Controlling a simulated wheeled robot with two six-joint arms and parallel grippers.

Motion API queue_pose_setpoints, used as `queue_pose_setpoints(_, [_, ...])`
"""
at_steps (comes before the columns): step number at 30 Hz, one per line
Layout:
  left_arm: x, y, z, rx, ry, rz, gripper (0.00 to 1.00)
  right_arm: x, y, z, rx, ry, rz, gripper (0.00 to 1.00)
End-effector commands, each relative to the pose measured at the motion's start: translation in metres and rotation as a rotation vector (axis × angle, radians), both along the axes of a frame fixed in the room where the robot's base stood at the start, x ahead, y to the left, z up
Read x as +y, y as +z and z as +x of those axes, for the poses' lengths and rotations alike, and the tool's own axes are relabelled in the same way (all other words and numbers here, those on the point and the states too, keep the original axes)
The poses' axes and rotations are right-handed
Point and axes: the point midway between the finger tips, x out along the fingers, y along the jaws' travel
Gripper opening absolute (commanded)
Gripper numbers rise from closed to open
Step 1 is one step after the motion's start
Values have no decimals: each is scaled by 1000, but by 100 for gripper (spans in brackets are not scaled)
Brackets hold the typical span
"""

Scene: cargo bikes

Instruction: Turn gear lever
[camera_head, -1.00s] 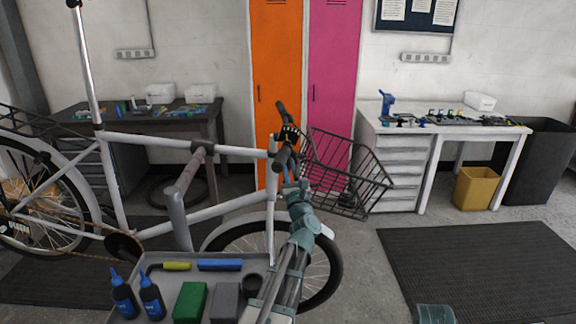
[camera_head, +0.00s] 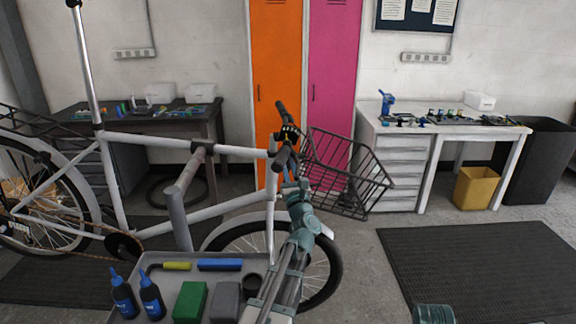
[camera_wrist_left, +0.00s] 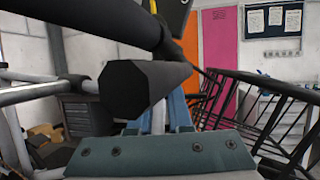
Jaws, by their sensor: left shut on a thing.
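The cargo bike's handlebar (camera_head: 283,155) has dark grips, and one rounded grip end (camera_wrist_left: 140,88) fills the middle of the left wrist view. A small black and yellow part (camera_head: 290,132) sits on the bar. My left gripper (camera_head: 292,186) reaches up from below to the near end of the handlebar. Its blue fingers (camera_wrist_left: 166,118) are close together behind the grip end, shut on what appears to be the gear lever. The grip largely hides the lever and the fingertips. My right gripper is out of view; only a teal part of that arm shows at the bottom edge.
A black wire basket (camera_head: 345,175) is right of the handlebar. A grey tray (camera_head: 165,262) with bottles and blocks lies below the frame, left of my left arm. A white workbench (camera_head: 400,150) stands behind at right.

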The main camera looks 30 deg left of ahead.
Motion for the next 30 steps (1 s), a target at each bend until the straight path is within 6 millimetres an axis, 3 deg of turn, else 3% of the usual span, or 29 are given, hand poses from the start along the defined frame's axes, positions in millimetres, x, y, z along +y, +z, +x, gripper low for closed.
queue_pose_setpoints(26, [-8,1,5,-76,-1,-123,0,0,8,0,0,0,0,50])
queue_pose_setpoints(27, [-8,1,5,-76,-1,-123,24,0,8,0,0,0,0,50])
queue_pose_setpoints(30, [-8,1,5,-75,0,-122,42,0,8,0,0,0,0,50])
